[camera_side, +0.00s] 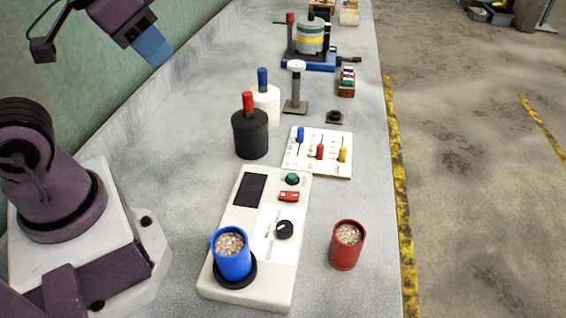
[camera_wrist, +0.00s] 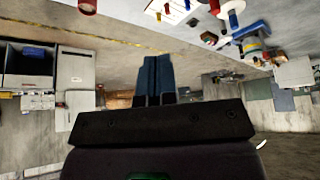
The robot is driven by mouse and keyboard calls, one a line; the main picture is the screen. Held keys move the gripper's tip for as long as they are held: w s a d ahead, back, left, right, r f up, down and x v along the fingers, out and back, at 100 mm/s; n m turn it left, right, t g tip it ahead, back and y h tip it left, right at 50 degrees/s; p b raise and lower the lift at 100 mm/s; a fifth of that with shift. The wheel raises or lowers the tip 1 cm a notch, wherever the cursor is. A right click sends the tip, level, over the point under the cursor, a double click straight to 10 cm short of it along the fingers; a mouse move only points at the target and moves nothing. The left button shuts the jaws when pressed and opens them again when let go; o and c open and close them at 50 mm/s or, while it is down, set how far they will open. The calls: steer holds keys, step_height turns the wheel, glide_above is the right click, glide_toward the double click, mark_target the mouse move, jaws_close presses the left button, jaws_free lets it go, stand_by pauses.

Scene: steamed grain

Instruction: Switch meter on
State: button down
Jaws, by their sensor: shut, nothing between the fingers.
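The meter (camera_side: 242,274) is a pale box lying on the bench in the side view. It has a dark, blank display (camera_side: 249,190), a green button (camera_side: 292,179), a small red switch (camera_side: 289,196) and a black knob (camera_side: 284,229). A blue cup of grain (camera_side: 231,258) stands in the black ring at its near end. My gripper (camera_side: 152,50) is high at the upper left of the side view, well away from the meter. Its blue fingers are together and empty, also in the wrist view (camera_wrist: 158,75). The switch's position is too small to tell.
A red cup of grain (camera_side: 347,246) stands right of the meter. Behind it are a white panel with coloured levers (camera_side: 331,169), a black canister with a red top (camera_side: 251,138) and a white one with a blue top (camera_side: 265,103).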

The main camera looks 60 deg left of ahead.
steer(key=m+g+h, duration=0.1)
steer(key=m+g, duration=0.4)
steer(key=m, duration=0.4)
glide_above(297, 196)
steer(key=s+a, duration=0.1)
steer(key=a, duration=0.1)
step_height(297, 196, down, 16)
steer(key=r, duration=0.1)
steer(key=shift+s+d+f, duration=0.1)
steer(key=shift+d+f, duration=0.15)
steer(key=shift+f, duration=0.1)
steer(key=f, duration=0.9)
steer(key=w+d+f, duration=0.1)
steer(key=f, duration=0.3)
steer(key=shift+d+f, duration=0.1)
steer(key=shift+f, duration=0.25)
